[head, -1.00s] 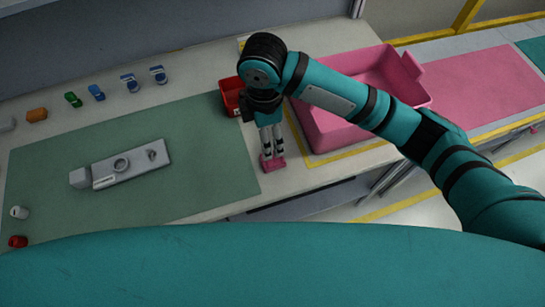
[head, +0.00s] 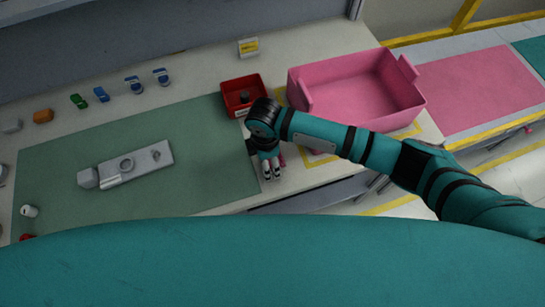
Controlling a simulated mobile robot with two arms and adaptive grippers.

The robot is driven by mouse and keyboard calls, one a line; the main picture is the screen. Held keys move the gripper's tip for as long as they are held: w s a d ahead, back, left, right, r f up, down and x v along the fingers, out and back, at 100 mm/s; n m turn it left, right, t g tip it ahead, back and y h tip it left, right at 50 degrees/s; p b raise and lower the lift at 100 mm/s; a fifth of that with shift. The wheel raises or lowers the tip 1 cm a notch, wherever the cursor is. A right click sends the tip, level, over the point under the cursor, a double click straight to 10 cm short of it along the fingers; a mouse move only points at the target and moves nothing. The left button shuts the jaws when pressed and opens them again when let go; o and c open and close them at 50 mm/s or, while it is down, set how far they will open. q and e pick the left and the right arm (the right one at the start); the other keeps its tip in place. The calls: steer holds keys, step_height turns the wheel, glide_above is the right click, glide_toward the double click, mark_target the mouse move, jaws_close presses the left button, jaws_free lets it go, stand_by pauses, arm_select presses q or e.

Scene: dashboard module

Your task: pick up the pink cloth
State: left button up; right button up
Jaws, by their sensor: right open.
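The pink cloth (head: 282,160) is mostly hidden behind my right gripper; only a small pink piece shows at the gripper's right side, on the light bench top. My right gripper (head: 272,176) points down at this spot near the bench's front edge, with its fingers open. I cannot tell whether the fingers touch the cloth. My left gripper is not in view.
A red bin (head: 258,82) with a dark round part stands behind my right wrist. A large pink tote (head: 345,68) is to the right. A grey module (head: 133,164) lies on the green mat (head: 75,145). Several small coloured parts line the back left.

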steer(key=c, duration=1.2)
steer(key=shift+c, duration=0.2)
steer(key=shift+r+b, duration=0.45)
steer(key=shift+r, duration=0.4)
steer(key=shift+s+d+r+b, duration=0.2)
steer(key=shift+s+r+b, duration=0.3)
steer(key=shift+r, duration=0.3)
steer(key=s+d+r+b, duration=0.1)
steer(key=s+d, duration=0.1)
steer(key=s, duration=0.5)
steer(key=s+d+b, duration=0.1)
steer(key=s+d, duration=0.2)
steer(key=s, duration=0.4)
steer(key=shift+r, duration=0.35)
